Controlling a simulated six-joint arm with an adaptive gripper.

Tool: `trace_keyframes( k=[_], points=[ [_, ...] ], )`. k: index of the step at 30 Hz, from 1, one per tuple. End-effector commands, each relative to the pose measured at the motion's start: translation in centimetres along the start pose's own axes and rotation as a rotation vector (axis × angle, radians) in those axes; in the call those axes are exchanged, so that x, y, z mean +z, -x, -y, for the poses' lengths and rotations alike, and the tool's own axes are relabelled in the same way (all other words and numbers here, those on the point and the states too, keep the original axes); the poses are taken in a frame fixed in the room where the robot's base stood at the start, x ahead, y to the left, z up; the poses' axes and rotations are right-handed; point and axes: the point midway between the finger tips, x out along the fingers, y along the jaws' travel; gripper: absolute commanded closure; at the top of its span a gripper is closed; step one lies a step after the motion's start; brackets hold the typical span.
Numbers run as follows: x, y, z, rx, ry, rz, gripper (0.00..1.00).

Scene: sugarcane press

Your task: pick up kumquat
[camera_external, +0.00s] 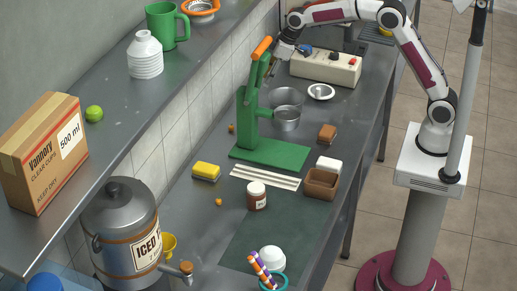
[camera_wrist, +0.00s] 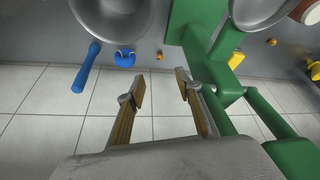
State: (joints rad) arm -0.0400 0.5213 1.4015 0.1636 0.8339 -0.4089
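Two small orange round fruits that look like kumquats lie on the counter. One kumquat (camera_external: 219,202) is in front of the yellow sponge; the other kumquat (camera_external: 231,128) is near the tiled wall, left of the green press. Two small orange things also show in the wrist view, one left of the press (camera_wrist: 159,55) and one right of it (camera_wrist: 271,42); I cannot tell which is which. My gripper (camera_wrist: 160,92) is open and empty, its fingers apart above the counter's wall side. In the external view it is beside the press's orange handle, partly hidden.
The green press (camera_external: 262,140) stands tall close to my gripper. Metal bowls (camera_external: 286,118) sit beside it. A yellow sponge (camera_external: 206,171), a jar (camera_external: 257,196) and a brown container (camera_external: 321,184) stand in front. A raised shelf (camera_external: 110,125) runs along the wall at left.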

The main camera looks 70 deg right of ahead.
Motion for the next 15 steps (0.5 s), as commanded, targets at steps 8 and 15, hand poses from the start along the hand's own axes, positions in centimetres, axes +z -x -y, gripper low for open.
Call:
trace_keyframes(
  k=[8,15],
  points=[
    [-1.9,-6.2,-0.6,-0.019,0.038,0.009,0.65],
    [-3.0,-11.6,-1.0,-0.035,0.069,0.013,0.65]
  ],
)
